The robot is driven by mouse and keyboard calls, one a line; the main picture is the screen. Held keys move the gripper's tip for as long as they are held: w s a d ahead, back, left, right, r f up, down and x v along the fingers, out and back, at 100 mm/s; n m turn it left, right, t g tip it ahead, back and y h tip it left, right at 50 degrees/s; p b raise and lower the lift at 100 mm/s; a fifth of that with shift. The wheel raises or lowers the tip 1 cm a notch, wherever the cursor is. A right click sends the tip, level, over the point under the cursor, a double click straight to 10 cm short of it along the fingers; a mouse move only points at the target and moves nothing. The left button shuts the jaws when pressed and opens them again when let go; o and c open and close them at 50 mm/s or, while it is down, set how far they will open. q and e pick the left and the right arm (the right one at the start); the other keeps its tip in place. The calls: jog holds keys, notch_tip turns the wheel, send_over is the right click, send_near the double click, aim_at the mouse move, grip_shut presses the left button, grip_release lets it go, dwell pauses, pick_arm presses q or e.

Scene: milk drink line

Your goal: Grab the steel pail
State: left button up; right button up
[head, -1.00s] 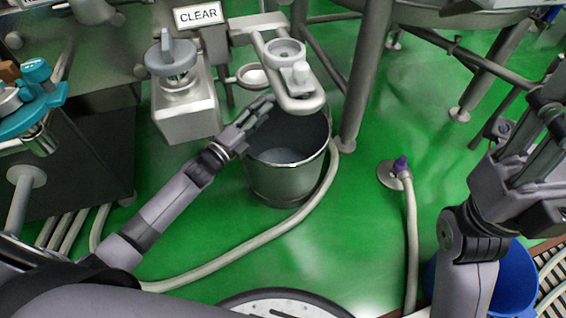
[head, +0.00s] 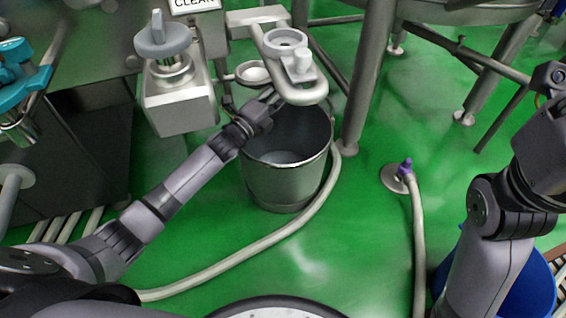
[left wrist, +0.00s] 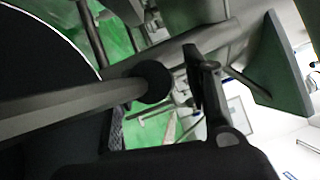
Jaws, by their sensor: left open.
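The steel pail (head: 285,185) stands upright on the green floor in the middle of the head view, open at the top. My left gripper (head: 271,98) is open at its upper left rim, its fingers partly under the steel fixture above. I cannot tell whether it touches the rim. In the left wrist view, a dark area with a thin bright curved edge (left wrist: 60,35) lies at the upper left; it may be the pail's rim. My right arm rises at the right edge of the head view, its fingers out of frame.
A steel bracket with a ring-shaped fitting (head: 287,52) overhangs the pail's back. A steel box with a grey knob (head: 175,90) stands left. A pale hose (head: 270,240) curves around the pail's front right. A blue bucket (head: 530,285) is at lower right.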

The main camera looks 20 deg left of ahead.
pick_arm(q)
jog(key=shift+c, duration=0.2)
grip_shut()
dwell(0.7)
